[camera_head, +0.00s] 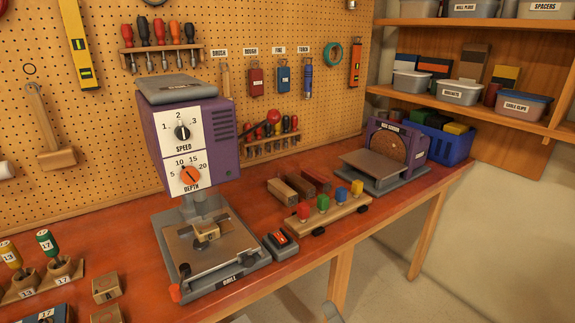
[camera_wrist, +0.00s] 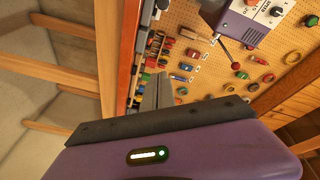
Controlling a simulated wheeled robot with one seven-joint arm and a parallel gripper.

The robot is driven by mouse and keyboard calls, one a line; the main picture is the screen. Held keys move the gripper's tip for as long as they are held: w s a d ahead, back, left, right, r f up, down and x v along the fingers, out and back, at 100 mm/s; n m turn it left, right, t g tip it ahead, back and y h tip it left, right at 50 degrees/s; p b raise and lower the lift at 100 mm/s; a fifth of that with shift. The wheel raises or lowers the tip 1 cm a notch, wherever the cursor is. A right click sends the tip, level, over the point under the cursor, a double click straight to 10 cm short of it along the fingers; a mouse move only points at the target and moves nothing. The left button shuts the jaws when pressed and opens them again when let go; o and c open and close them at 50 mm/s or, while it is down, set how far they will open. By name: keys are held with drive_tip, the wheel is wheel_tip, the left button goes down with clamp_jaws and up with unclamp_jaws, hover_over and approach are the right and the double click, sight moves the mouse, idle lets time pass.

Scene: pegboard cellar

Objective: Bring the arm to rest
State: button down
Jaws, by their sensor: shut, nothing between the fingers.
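My gripper (camera_wrist: 164,78) shows in the wrist view, its grey fingers together beyond the purple wrist housing with a lit green indicator. It is shut and holds nothing. The wrist view is turned on its side, with the bench edge and pegboard beyond the fingers. The fingers look clear of the bench and its things. In the head view only small grey pieces show at the bottom edge, and I cannot tell whether they are my arm.
The purple drill press (camera_head: 190,140) stands on the red-brown bench (camera_head: 130,250).

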drive_tip(key=s+d+n+g+h, duration=0.1)
drive_tip(key=s+d+n+h, duration=0.1)
drive_tip(key=s, duration=0.9)
drive_tip(key=s+d+f+n+h, duration=0.1)
drive_tip(key=s+d+n, duration=0.2)
drive_tip(key=s, duration=0.9)
drive_tip(key=s+d+n+g+h, duration=0.1)
drive_tip(key=s+d, duration=0.5)
drive_tip(key=s, duration=0.6)
drive_tip(key=shift+s+f+n+g+h, duration=0.15)
drive_tip(key=shift+n+g+h, duration=0.15)
drive_tip(key=shift+n+h, duration=0.7)
drive_tip(key=c, duration=2.1)
unclamp_jaws()
drive_tip(key=shift+d, duration=0.1)
